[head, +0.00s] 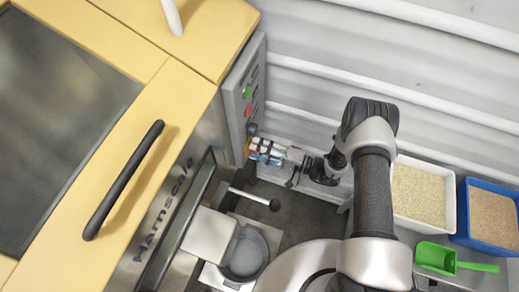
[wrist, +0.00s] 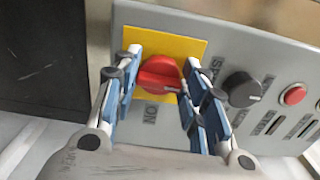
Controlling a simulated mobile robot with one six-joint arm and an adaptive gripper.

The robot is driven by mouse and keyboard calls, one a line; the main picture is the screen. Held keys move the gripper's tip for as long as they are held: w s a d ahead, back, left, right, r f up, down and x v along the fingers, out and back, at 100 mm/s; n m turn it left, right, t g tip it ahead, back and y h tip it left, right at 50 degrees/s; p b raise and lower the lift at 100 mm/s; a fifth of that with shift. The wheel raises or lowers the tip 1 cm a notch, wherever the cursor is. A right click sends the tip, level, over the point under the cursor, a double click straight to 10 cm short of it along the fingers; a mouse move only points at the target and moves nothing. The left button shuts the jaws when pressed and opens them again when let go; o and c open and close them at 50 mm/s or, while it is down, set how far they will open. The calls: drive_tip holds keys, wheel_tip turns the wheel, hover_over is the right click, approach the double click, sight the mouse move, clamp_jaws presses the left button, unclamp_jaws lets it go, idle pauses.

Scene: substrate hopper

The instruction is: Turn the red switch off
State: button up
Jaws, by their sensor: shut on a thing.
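The red switch (wrist: 160,75) is a rotary knob on a yellow square plate (wrist: 186,45) on the grey control panel, in the wrist view. A small pale mark shows at its lower right, and the word ON is printed below the plate. My gripper (wrist: 162,62) has its blue-padded fingers on either side of the knob and is shut on it. In the head view my gripper (head: 259,150) is at the lower end of the panel (head: 236,100), by the yellow plate. The knob is hard to make out there.
A black knob (wrist: 242,89) and a red button (wrist: 293,95) sit to the right of the switch on the panel. A white lever with a black ball (head: 274,205) stands below my gripper. Trays of substrate (head: 418,194) and a green scoop (head: 436,257) lie at right.

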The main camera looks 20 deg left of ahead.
drive_tip(key=shift+n, duration=0.3)
idle(0.4)
drive_tip(key=o, duration=1.1)
drive_tip(key=shift+c, duration=0.2)
drive_tip(key=s+d, duration=0.1)
drive_tip(key=d, duration=1.1)
drive_tip(key=shift+r, duration=0.1)
